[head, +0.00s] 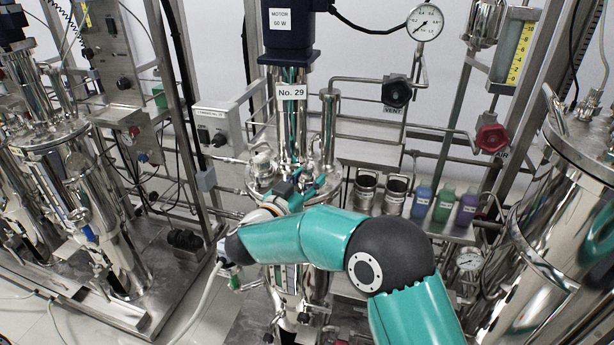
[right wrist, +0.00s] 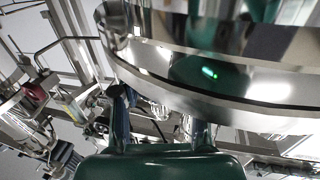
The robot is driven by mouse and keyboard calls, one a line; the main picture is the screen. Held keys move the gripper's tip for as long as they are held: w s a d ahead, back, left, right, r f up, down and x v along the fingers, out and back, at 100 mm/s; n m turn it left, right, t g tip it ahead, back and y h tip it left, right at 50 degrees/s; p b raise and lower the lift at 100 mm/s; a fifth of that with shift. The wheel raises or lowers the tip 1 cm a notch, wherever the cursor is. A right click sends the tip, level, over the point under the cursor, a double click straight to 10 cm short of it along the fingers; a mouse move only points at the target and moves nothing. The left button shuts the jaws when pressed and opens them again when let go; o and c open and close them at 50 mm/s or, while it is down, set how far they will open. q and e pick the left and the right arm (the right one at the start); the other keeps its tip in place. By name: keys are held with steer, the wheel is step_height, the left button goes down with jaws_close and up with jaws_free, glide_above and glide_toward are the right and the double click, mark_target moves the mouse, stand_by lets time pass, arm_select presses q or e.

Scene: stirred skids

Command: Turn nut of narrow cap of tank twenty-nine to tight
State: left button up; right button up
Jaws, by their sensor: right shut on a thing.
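Tank twenty-nine stands in the middle of the head view, with a No. 29 label (head: 291,92) on the shiny column above its lid (head: 338,176). My right gripper (head: 310,190) is low at the front of the lid, with its teal fingers close to the rim. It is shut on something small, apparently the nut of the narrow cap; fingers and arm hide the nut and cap. In the right wrist view the two fingers (right wrist: 160,115) reach under and beside the curved metal rim (right wrist: 215,95). My left gripper is not in view.
Pipes, a VENT knob (head: 397,91), a red AIR knob (head: 491,138) and a gauge (head: 425,22) are behind and right. Blue, green and purple bottles (head: 444,205) stand right of the lid. Another tank (head: 565,200) is close at the right.

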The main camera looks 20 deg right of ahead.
steer(key=shift+a+m+g+h, duration=0.1)
steer(key=shift+m+g+h, duration=0.2)
stand_by(0.4)
steer(key=o, duration=1.2)
steer(key=shift+c, duration=0.2)
steer(key=v, duration=1.2)
